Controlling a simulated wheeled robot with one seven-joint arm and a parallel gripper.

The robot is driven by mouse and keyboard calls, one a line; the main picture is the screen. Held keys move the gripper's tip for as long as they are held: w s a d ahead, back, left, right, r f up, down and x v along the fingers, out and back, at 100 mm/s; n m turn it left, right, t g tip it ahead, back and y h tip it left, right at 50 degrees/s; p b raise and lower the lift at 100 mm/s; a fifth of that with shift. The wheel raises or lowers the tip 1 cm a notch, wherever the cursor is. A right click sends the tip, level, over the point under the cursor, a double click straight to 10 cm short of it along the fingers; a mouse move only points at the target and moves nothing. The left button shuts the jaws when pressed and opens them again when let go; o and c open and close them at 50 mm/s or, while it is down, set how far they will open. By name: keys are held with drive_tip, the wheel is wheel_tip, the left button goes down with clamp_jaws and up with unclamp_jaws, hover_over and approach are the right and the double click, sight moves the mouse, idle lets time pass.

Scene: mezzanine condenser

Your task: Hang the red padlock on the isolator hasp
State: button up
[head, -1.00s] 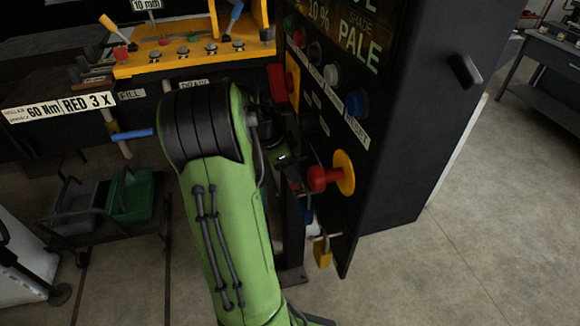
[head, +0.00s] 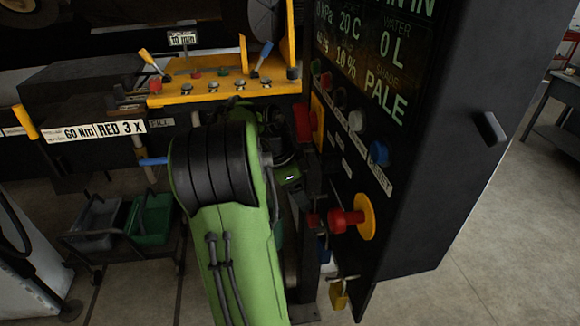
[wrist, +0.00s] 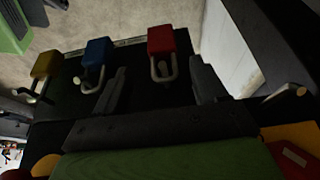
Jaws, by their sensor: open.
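The red padlock (wrist: 161,41) hangs with its shackle towards me in the wrist view. My gripper (wrist: 160,82) is open, with one dark finger on each side of the red padlock's shackle. Nothing is clamped; I cannot tell whether a finger touches it. In the head view, my arm and the dark post hide most of the gripper. A red block on a yellow plate (head: 317,121) on the panel side may be the isolator; it also shows at the lower right of the wrist view (wrist: 294,160). I cannot make out the hasp for certain.
A blue padlock (wrist: 97,50) and a yellow padlock (wrist: 45,62) hang left of the red one. A bare light-tipped peg (wrist: 289,91) sticks out at the right. A red knob on a yellow disc (head: 366,217) juts from the black cabinet (head: 440,150) beside my arm.

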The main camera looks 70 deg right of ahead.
drive_tip(key=p+v, duration=0.2)
drive_tip(key=v, duration=0.7)
drive_tip(key=shift+p, duration=0.35)
